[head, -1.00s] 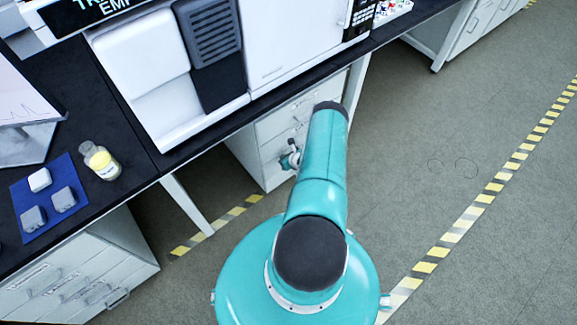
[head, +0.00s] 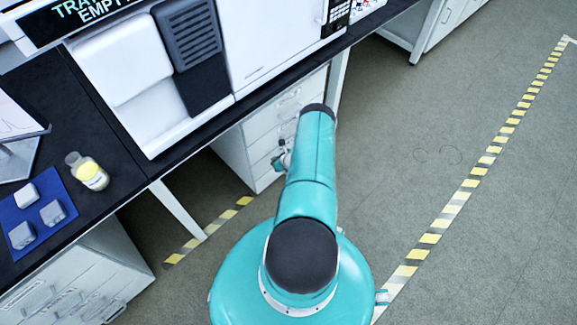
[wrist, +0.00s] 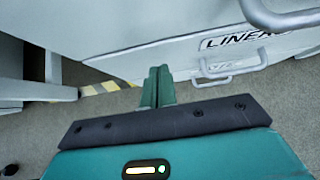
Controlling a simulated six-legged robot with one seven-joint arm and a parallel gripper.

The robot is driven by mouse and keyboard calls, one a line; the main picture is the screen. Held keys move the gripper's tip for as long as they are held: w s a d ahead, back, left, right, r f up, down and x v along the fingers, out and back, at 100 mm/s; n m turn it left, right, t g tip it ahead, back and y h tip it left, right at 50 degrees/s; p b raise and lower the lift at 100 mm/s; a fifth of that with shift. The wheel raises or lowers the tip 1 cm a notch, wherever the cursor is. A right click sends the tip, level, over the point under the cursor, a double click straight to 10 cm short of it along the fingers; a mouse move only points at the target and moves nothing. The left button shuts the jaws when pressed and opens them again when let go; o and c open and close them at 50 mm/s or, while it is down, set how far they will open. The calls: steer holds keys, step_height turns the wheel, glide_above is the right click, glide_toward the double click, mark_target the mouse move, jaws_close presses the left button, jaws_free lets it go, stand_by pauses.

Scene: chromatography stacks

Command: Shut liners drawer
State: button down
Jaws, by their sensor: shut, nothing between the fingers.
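The liners drawer (wrist: 190,50) shows in the wrist view as a pale grey front labelled LINERS, running across the top, with a grey bar handle (wrist: 230,78) under the label. How far the drawer is open is not clear.
A second bar handle (wrist: 285,15) crosses the top right of the wrist view. The dark bench top (head: 105,125) carries a white instrument, a yellow-filled bottle (head: 87,172) and a blue mat (head: 62,225). A white bench leg (head: 178,210) stands left of the unit. Floor at right is clear.

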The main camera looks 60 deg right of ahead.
steer(key=s+f+v, duration=0.1)
steer(key=v, duration=1)
steer(key=shift+a, duration=0.15)
